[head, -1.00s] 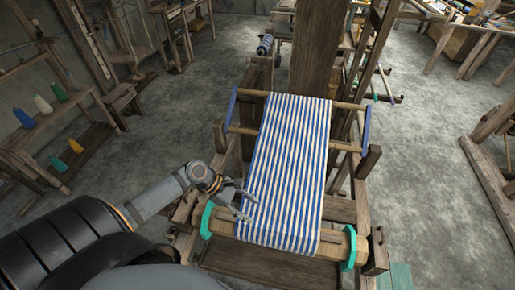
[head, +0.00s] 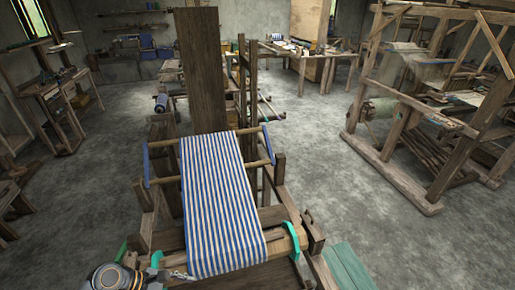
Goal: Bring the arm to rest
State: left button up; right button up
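My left arm's wrist shows at the bottom left edge, in front of the loom. My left gripper (head: 180,275) is small and partly cut off there, close to the lower left corner of the blue and white striped cloth (head: 220,200). I cannot tell whether it touches the cloth or how far its fingers are apart. The cloth lies over the wooden handloom (head: 279,190) and its front beam. A teal fitting (head: 291,240) sits at the beam's right end. My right gripper is not in view.
A tall wooden post (head: 203,75) rises behind the cloth. A large wooden frame loom (head: 400,130) stands at the right. A table (head: 310,55) with small items is at the back. Grey floor (head: 345,215) is clear between the looms.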

pick_arm(q)
jog(key=s+a+r+m+t+y, duration=0.15)
jog(key=m+y, duration=0.25)
jog(key=m, duration=0.6)
jog(key=s+a+r+m+y, duration=0.1)
jog(key=s+r+m+y, duration=0.3)
jog(key=m, duration=0.6)
jog(key=s+a+f+g+y+b, duration=0.1)
jog(key=a+f+b, duration=0.1)
jog(key=f, duration=1.4)
jog(key=s+a+f+g+b, duration=0.1)
jog(key=f+b, duration=0.1)
jog(key=f, duration=1.4)
jog(key=s+a+f+b, duration=0.1)
jog(key=s+f+b, duration=0.1)
jog(key=s+f, duration=1.6)
jog(key=shift+s+a+f+g+b, duration=0.15)
jog(key=shift+a+f+g+b, duration=0.05)
jog(key=shift+f+g+b, duration=0.15)
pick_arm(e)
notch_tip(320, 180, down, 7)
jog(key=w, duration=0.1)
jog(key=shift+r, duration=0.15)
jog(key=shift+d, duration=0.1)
